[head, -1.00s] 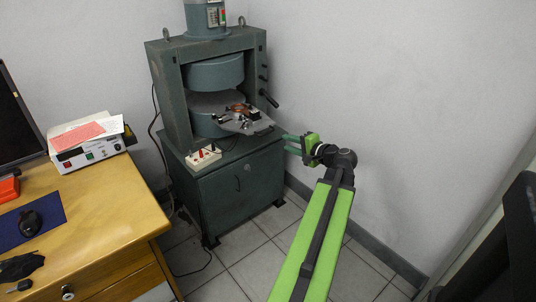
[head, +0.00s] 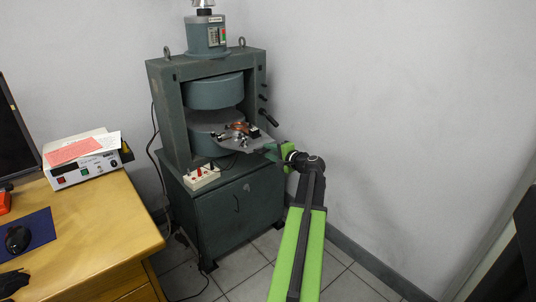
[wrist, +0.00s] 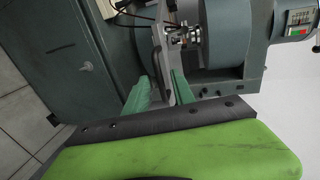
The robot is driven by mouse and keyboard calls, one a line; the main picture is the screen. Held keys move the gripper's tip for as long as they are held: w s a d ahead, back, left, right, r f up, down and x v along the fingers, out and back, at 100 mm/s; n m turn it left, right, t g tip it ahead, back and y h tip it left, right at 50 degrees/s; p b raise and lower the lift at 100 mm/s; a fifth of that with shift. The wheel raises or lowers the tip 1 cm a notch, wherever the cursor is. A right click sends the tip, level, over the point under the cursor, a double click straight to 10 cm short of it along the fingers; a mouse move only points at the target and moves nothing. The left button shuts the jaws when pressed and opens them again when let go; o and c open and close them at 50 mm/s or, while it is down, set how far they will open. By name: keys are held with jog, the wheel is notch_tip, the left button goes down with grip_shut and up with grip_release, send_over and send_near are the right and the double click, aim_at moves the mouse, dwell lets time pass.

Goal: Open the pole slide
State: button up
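The pole slide is a grey plate (head: 256,145) carrying a copper-coloured piece and small metal fittings. It sticks out from the gap between the two round poles of the green magnet (head: 215,92). In the wrist view the plate stands edge-on (wrist: 180,85), with a dark bar handle (wrist: 159,68) along its front. My gripper (head: 273,150) is at the plate's front right edge. In the wrist view its two green fingers (wrist: 161,82) are apart, one on each side of the handle. I cannot tell whether either finger touches it.
The magnet stands on a green cabinet (head: 235,205) with a white socket box (head: 201,177) on its front left. A wooden desk (head: 100,235) with a white instrument (head: 85,165) is at the left. The grey wall is close behind; floor tiles are clear at the front.

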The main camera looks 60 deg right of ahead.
jog(key=shift+x, duration=0.9)
grip_shut()
dwell(0.8)
